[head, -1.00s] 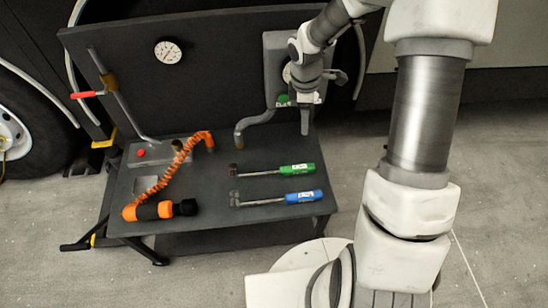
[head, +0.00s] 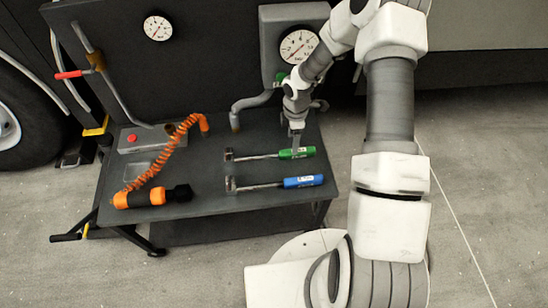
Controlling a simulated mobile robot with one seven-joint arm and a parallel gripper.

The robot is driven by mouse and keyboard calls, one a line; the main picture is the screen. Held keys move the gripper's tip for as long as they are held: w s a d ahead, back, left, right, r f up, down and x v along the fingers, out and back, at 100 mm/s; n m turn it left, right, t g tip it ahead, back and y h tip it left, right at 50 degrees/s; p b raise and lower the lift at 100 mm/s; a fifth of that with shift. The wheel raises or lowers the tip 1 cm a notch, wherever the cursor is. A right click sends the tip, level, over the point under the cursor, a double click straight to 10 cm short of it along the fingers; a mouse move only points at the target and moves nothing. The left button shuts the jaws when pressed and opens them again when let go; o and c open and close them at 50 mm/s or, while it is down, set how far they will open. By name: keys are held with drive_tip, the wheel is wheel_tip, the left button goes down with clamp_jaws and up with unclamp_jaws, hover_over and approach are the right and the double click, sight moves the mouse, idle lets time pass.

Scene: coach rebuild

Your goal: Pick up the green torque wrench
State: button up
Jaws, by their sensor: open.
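The green torque wrench (head: 265,155) lies on the dark bench top, its metal head to the left and its green handle to the right. My gripper (head: 297,148) is open and points down at the green handle. Its fingers overlap the handle in the picture; I cannot tell whether they straddle it or touch it. A similar wrench with a blue handle (head: 303,182) lies just in front, roughly parallel to it.
The bench (head: 232,208) also holds an orange tool with a coiled hose (head: 143,198) and a grey box with a red button (head: 132,138). A gauge panel (head: 268,65) and a bent grey pipe (head: 235,118) stand behind the wrenches.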

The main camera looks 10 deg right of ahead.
sight(290, 151)
drive_tip(key=f, duration=0.2)
drive_tip(key=f+b, duration=0.1)
drive_tip(key=f, duration=0.1)
drive_tip(key=f+b, duration=0.1)
drive_tip(key=f, duration=0.1)
drive_tip(key=shift+a+f, duration=0.35)
drive_tip(key=shift+a, duration=0.05)
drive_tip(key=shift+r, duration=0.1)
clamp_jaws()
idle(1.0)
